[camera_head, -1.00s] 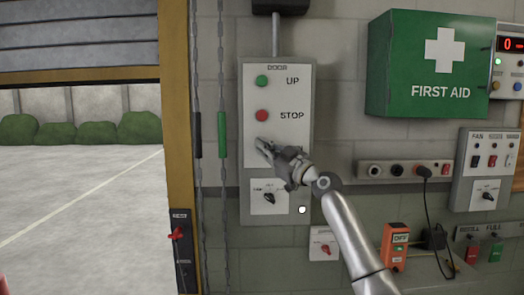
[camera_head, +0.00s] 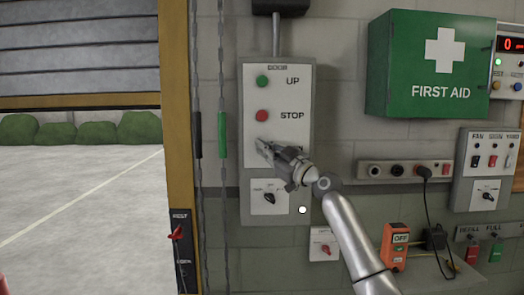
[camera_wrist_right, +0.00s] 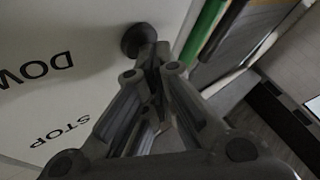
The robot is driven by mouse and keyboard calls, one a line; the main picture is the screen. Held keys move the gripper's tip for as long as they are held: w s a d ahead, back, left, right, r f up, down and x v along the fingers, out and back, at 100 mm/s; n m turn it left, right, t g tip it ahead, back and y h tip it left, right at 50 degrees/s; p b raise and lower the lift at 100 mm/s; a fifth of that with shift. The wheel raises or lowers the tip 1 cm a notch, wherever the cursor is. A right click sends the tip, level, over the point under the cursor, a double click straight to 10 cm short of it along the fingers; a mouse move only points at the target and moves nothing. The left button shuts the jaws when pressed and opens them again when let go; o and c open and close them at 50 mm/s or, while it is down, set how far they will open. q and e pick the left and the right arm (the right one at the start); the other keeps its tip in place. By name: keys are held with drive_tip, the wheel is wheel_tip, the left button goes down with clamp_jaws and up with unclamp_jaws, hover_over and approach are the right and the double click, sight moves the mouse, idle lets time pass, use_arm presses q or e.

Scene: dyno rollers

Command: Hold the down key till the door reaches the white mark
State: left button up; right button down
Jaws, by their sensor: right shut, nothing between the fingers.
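In the right wrist view, the shut fingertips (camera_wrist_right: 152,58) meet the dark round down key (camera_wrist_right: 138,40) beside the DOWN lettering. The grey slatted door (camera_head: 80,50) is partly lowered, its lower edge above the hedge. I cannot make out a white mark on the door frame (camera_head: 178,150). My left gripper is not in view.
Two chains with a black grip (camera_head: 198,135) and a green grip (camera_head: 222,135) hang left of the panel. A first aid box (camera_head: 425,65), a socket strip (camera_head: 404,170) and a fan switch box (camera_head: 484,168) are to the right.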

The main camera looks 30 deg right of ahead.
drive_tip(key=shift+s+a, duration=0.3)
drive_tip(key=shift+s, duration=0.3)
drive_tip(key=shift+a, duration=0.1)
drive_tip(key=s, duration=0.1)
drive_tip(key=s+a, duration=0.2)
drive_tip(key=s, duration=0.1)
drive_tip(key=shift+s+a+p, duration=0.1)
drive_tip(key=shift+a+p, duration=0.15)
drive_tip(key=shift+p, duration=0.15)
drive_tip(key=shift+f, duration=0.1)
